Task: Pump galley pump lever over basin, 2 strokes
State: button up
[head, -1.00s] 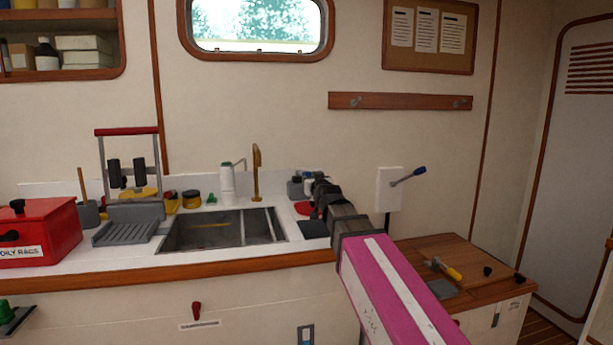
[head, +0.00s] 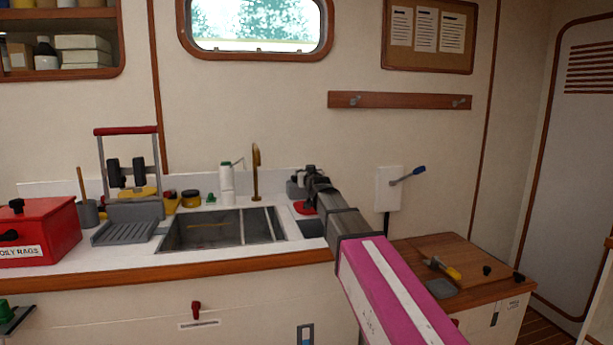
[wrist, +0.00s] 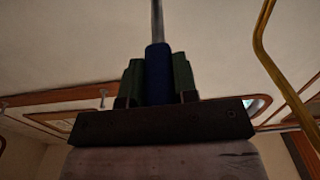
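A blue handle (wrist: 158,75) on a thin grey rod stands between the two green finger pads of my gripper (wrist: 158,60) in the wrist view. The pads press against both its sides. In the head view my gripper (head: 309,173) is at the right end of the sink, beside a grey body (head: 293,188) and a red round base (head: 304,208), seemingly the pump. My arm hides most of it, and the handle is not visible there. The steel basin (head: 174,240) lies to the left, with a brass spout (head: 256,172) behind it.
A red oily rags box (head: 52,228) and a grey rack (head: 125,232) stand left of the basin. A white bottle (head: 227,178) is behind it.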

jog(key=shift+c, duration=0.9)
jog(key=shift+w+r+g, duration=0.2)
jog(key=shift+r+g, duration=0.2)
jog(key=shift+r, duration=0.25)
jog(key=w+r+g, duration=0.1)
jog(key=r+g, duration=0.1)
jog(key=w+a+r+g+h, duration=0.1)
jog(key=w+r+g, duration=0.1)
jog(key=r, duration=0.1)
jog(key=w+r+g+h, duration=0.1)
jog(key=w+r+g, duration=0.1)
jog(key=shift+a+r, duration=0.25)
jog(key=shift+r, duration=0.1)
jog(key=shift+w+a+r+g+h, duration=0.15)
jog(key=shift+w+r+g, duration=0.2)
jog(key=shift+g, duration=0.2)
jog(key=shift+w+a+r+g+h, duration=0.15)
jog(key=shift+w+r+g, duration=0.1)
jog(key=shift+w+g, duration=0.25)
jog(key=shift+s, duration=0.1)
jog(key=o, duration=0.9)
